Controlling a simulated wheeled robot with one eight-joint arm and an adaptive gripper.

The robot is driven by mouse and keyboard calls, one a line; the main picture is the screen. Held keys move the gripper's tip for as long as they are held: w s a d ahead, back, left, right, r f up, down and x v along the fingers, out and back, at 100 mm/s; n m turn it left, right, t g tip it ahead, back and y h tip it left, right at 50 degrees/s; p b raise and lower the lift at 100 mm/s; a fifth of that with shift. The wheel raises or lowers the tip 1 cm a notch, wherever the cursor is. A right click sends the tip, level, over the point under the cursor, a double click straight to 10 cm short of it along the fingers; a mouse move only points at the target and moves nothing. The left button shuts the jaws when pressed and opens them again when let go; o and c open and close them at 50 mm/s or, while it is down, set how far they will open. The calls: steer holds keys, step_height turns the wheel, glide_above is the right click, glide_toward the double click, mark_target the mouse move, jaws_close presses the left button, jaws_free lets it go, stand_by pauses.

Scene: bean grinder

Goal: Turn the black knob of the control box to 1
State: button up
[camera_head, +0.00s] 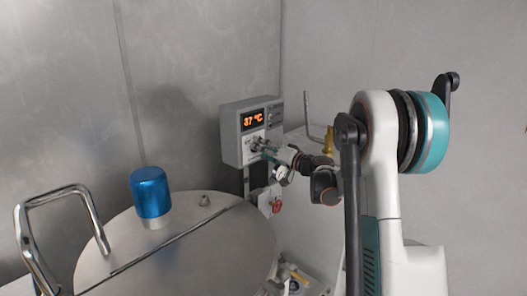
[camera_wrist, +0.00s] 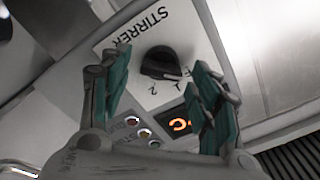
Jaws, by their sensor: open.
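The grey control box (camera_head: 232,138) hangs on the metal wall in the head view, with an orange display (camera_head: 253,120) reading about 37 °C. In the wrist view its black knob (camera_wrist: 161,62) sits on a white panel (camera_wrist: 186,32) marked STIRRER. A 2 shows below the knob. A pale mark on the knob faces lower right; I cannot tell exactly which marking it meets. My gripper (camera_wrist: 162,60) is open, with teal fingers on either side of the knob, and contact is not visible. In the head view my gripper (camera_head: 268,153) is at the box's lower front and hides the knob.
Small round lights or buttons (camera_wrist: 145,133) and the part-hidden display (camera_wrist: 180,126) lie near the fingers. A metal vessel lid (camera_head: 230,235) with a blue cap (camera_head: 150,192) and a bent handle (camera_head: 55,192) stands at left. A red button (camera_head: 277,207) is below the box.

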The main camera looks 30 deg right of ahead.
steer(key=c, duration=1.1)
steer(key=shift+m, duration=0.4)
steer(key=shift+f+m+b, duration=0.15)
steer(key=shift+m+b, duration=0.2)
steer(key=shift+m, duration=3.65)
steer(key=o, duration=1.1)
steer(key=shift+d, duration=0.1)
